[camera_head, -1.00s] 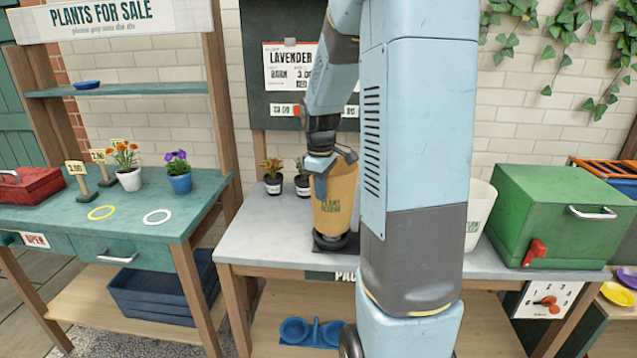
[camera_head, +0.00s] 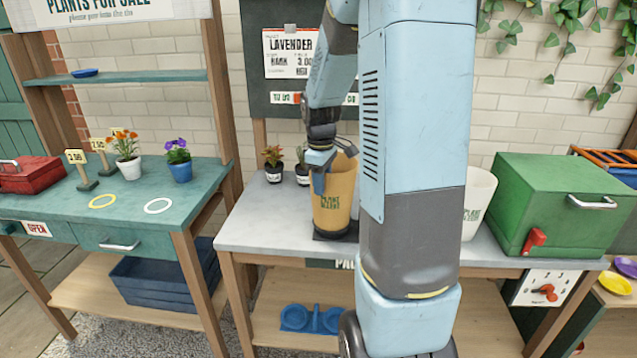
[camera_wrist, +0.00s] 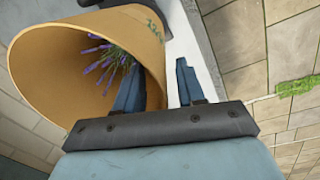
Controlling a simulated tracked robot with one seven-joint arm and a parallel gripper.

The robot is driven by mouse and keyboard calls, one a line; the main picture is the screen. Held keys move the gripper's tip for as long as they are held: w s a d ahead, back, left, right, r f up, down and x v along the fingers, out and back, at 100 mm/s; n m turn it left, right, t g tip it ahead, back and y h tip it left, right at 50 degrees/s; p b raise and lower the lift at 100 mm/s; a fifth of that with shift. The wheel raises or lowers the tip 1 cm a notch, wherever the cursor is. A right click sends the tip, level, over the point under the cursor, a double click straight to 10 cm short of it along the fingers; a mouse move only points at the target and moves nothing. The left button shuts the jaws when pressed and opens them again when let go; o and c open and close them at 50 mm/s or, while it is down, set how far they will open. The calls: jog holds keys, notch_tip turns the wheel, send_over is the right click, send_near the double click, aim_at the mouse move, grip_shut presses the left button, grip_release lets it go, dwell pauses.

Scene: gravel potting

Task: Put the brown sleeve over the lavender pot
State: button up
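The brown sleeve (camera_head: 331,212), tan with green lettering, stands on a dark pad (camera_head: 322,236) on the grey bench. In the wrist view, purple lavender (camera_wrist: 108,60) shows inside the sleeve (camera_wrist: 60,65), which surrounds it. The lavender's pot is hidden by the sleeve wall. My gripper (camera_head: 320,184) is at the sleeve's upper left rim. In the wrist view, my gripper (camera_wrist: 157,72) has its fingers apart, one inside the sleeve and one outside, with a gap around the wall.
Two small potted plants (camera_head: 273,168) (camera_head: 302,170) stand behind left of the sleeve. A white sleeve (camera_head: 478,203) and a green box (camera_head: 560,205) stand right. The teal stall table (camera_head: 120,205) is at left. My arm hides the bench middle.

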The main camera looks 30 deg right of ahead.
jog(key=shift+r, duration=0.15)
notch_tip(320, 180, up, 13)
jog(key=shift+s+a+r, duration=0.15)
jog(key=shift+s+a, duration=0.2)
jog(key=shift+a, duration=0.1)
dwell(0.7)
jog(key=s+a+r+m+t, duration=0.1)
jog(key=s+a+m+t, duration=0.1)
jog(key=s+a, duration=0.4)
jog(key=s+a+r+m+t, duration=0.2)
jog(key=s+a+m, duration=0.3)
jog(key=s, duration=1)
jog(key=shift+s+a+t+y, duration=0.4)
jog(key=shift+a+t, duration=0.1)
jog(key=shift+a, duration=0.6)
jog(key=shift+w, duration=0.1)
